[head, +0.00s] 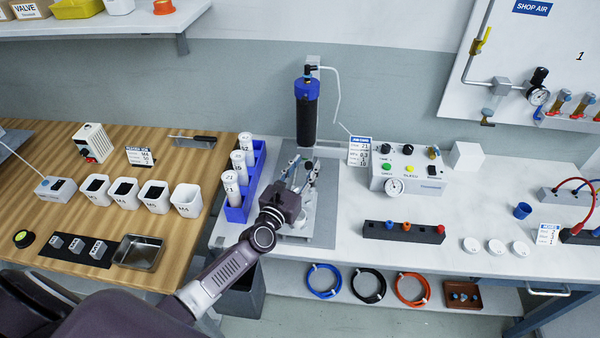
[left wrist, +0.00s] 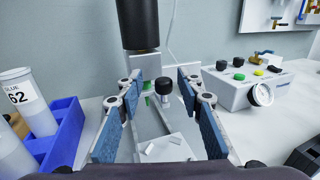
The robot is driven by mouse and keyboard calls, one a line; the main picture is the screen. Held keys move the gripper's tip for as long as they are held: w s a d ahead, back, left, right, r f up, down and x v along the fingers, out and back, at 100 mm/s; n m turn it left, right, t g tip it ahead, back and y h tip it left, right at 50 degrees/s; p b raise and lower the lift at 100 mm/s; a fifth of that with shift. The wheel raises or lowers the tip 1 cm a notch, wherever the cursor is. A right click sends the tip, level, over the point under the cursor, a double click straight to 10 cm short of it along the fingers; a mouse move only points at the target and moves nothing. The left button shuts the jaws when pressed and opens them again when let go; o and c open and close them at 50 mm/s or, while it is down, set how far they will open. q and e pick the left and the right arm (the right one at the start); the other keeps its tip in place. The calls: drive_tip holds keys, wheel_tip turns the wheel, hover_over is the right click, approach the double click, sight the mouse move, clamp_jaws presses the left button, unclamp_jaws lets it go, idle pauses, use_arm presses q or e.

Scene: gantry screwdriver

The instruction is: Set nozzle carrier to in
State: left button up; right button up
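My left gripper (head: 301,172) is open over the grey base plate (head: 326,190) at the middle of the white bench. It also shows in the left wrist view (left wrist: 157,105), its blue-padded fingers spread wide. A black knob (left wrist: 165,86) on a thin stem stands between the fingers with a gap on each side. Beside it is a small green part (left wrist: 147,87), below a black cylinder (left wrist: 137,24). Which of these parts is the nozzle carrier I cannot tell for sure. In the head view the gripper hides most of this spot. My right gripper is not in view.
The black cylinder with a blue cap (head: 307,100) hangs above and behind my gripper. A blue rack (head: 241,212) with white cartridges stands close on the left. A white control box (head: 409,172) stands on the right.

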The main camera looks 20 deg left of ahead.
use_arm(q)
drive_tip(key=s, duration=1.2)
drive_tip(key=shift+a, duration=0.25)
